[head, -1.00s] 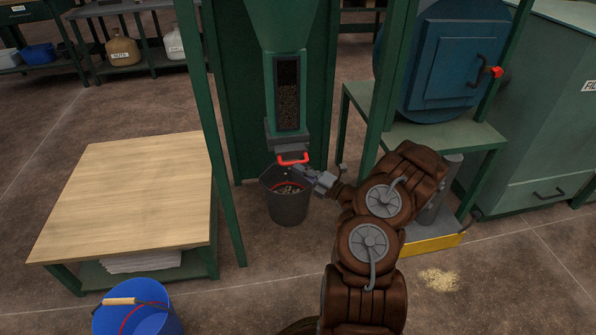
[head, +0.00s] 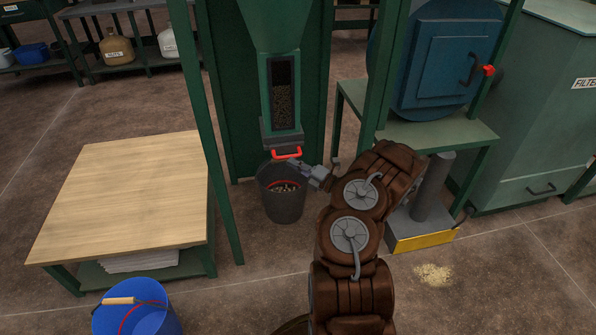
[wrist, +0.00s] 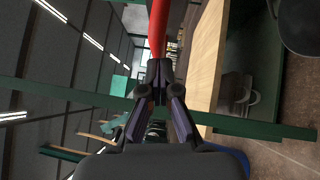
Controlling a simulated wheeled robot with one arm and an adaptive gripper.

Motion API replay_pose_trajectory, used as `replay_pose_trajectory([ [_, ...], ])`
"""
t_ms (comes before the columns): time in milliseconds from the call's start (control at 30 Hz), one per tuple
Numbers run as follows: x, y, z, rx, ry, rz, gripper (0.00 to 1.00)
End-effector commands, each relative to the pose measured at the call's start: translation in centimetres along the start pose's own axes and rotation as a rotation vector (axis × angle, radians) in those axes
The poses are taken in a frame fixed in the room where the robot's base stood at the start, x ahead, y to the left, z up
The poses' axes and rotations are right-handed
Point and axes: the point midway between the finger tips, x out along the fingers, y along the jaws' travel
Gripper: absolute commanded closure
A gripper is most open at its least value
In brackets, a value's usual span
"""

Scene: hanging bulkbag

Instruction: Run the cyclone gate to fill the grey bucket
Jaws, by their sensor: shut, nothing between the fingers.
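The grey bucket (head: 283,208) stands upright on the floor under the cyclone outlet (head: 281,136). Pale and dark bits lie inside it below a red line on the inner wall. The red gate handle (head: 286,153) sticks out at the bottom of the outlet, above the bucket. My gripper (head: 294,164) is shut and empty, just below and right of the handle, over the bucket's right rim. In the wrist view, my closed fingers (wrist: 160,75) point at the red handle (wrist: 158,28). I cannot tell whether they touch it. No falling stream is visible.
The sight window (head: 284,92) shows brown material in the cyclone. Green posts stand on both sides. A wooden-topped table (head: 130,190) is at left, with a blue bucket (head: 140,310) in front. A yellow-fronted floor unit (head: 425,240) and spilled dust (head: 433,274) are at right.

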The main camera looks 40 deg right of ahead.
Motion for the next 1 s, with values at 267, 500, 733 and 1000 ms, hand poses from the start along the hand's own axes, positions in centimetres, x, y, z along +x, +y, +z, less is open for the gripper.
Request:
replay_pose_trajectory([
  [267, -2.4, 0.1, -2.8, 0.009, 0.011, 0.002, 1.0],
  [500, -7.7, 0.0, -2.3, 0.006, 0.004, 0.001, 1.0],
  [733, -11.0, -0.1, -2.4, 0.006, 0.003, 0.0, 1.0],
  [1000, -11.9, -0.2, -2.5, 0.007, 0.008, 0.002, 1.0],
])
